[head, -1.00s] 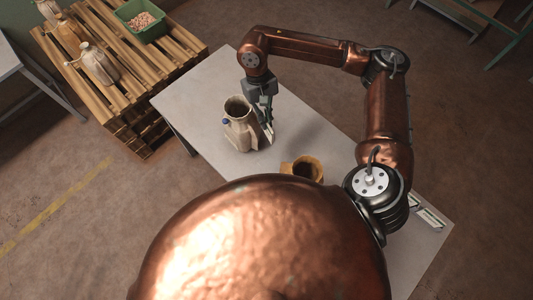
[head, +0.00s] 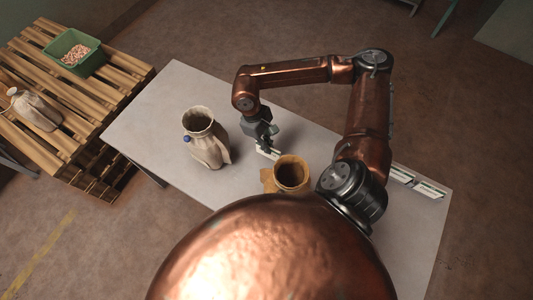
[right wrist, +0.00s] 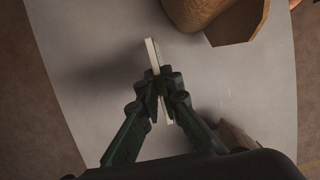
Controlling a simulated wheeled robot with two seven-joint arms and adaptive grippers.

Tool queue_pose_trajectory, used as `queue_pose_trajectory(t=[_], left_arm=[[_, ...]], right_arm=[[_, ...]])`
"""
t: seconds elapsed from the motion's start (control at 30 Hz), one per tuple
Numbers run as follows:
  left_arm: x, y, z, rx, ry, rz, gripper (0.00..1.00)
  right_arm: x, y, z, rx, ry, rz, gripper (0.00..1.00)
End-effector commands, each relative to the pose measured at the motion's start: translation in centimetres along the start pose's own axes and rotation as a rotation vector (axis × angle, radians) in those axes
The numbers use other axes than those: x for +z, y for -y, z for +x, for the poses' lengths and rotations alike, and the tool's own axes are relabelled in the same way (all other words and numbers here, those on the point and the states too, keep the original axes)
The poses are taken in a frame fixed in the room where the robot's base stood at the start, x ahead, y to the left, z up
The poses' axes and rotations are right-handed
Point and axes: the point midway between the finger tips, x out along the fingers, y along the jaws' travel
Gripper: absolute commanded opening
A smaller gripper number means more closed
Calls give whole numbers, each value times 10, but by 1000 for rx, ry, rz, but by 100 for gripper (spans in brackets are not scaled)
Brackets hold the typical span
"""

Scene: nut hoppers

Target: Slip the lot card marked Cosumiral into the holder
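My right gripper (head: 267,146) is shut on a thin white lot card (head: 268,154) above the table, between two hoppers. In the right wrist view, the fingers (right wrist: 164,88) pinch the card (right wrist: 153,56), which is seen nearly edge-on. Its marking cannot be read. A beige hopper (head: 205,145) with a blue knob stands left of the gripper. An ochre hopper (head: 291,174) stands nearer and to the right; it also shows at the top of the right wrist view (right wrist: 195,12). I cannot make out a card holder on either. My left gripper is not in view.
More cards lie at the table's right side, including one card (head: 430,189) and another (head: 402,175) behind my arm. A pallet stack (head: 115,85) at the left bears a green bin (head: 72,50) and another hopper (head: 36,108). The table (head: 160,110) is clear at its far left.

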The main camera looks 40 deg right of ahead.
Motion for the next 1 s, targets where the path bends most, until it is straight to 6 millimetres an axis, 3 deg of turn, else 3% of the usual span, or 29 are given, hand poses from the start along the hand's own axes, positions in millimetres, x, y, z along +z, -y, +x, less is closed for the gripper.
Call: queue_pose_trajectory(t=[0.43, 0.83, 0.87, 1.0], left_arm=[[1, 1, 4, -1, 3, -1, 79], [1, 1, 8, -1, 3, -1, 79], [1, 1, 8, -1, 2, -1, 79], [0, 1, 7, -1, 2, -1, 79]], right_arm=[[-16, 1, 56, -1, 1, 0, 0], [-18, 0, 62, 0, 1, 0, 0], [-18, 0, 61, 0, 1, 0, 6], [-17, 0, 60, 0, 0, 0, 16]])
